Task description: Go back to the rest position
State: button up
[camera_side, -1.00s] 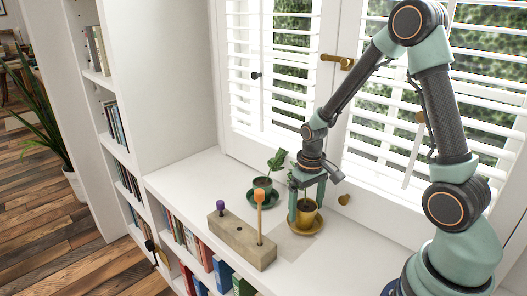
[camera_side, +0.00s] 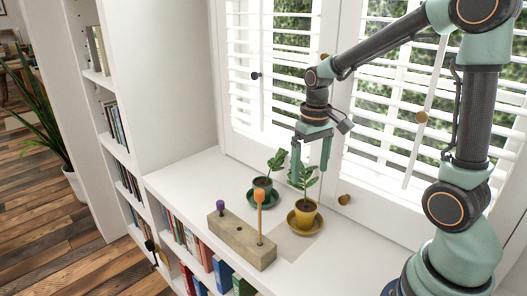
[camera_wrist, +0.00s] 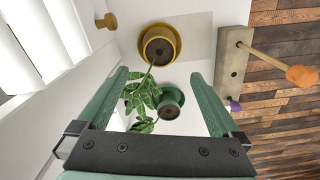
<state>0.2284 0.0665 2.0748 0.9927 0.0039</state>
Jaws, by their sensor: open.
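My gripper (camera_side: 310,160) is open and empty, raised above the shelf top, with its fingers pointing down over the plants. In the wrist view my gripper (camera_wrist: 160,95) has its two green fingers wide apart. A yellow pot (camera_side: 306,213) with a leafy plant stands upright on a yellow saucer (camera_side: 317,226), below my gripper and apart from it. The yellow pot also shows in the wrist view (camera_wrist: 159,47). The plant's top leaves are close under the fingers in the side view.
A green pot (camera_side: 262,186) with a plant stands on a green saucer (camera_side: 252,199) to the left. A wooden block (camera_side: 240,240) holds an orange-topped tool (camera_side: 259,198) and a purple-topped one (camera_side: 220,206). Shuttered windows stand behind. The shelf's front right is clear.

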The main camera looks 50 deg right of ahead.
jog(key=s+a+r+n+t, duration=0.2)
jog(key=s+a+r+t, duration=0.3)
jog(key=a+r, duration=0.3)
jog(key=shift+s+r+n+t, duration=0.3)
jog(key=shift+r, duration=0.1)
jog(key=n+g, duration=0.6)
jog(key=n, duration=0.5)
send_over(306, 208)
notch_tip(306, 208, down, 9)
jog(key=f, duration=1.2)
jog(key=shift+s+a+f, duration=0.2)
jog(key=shift+a+f, duration=0.1)
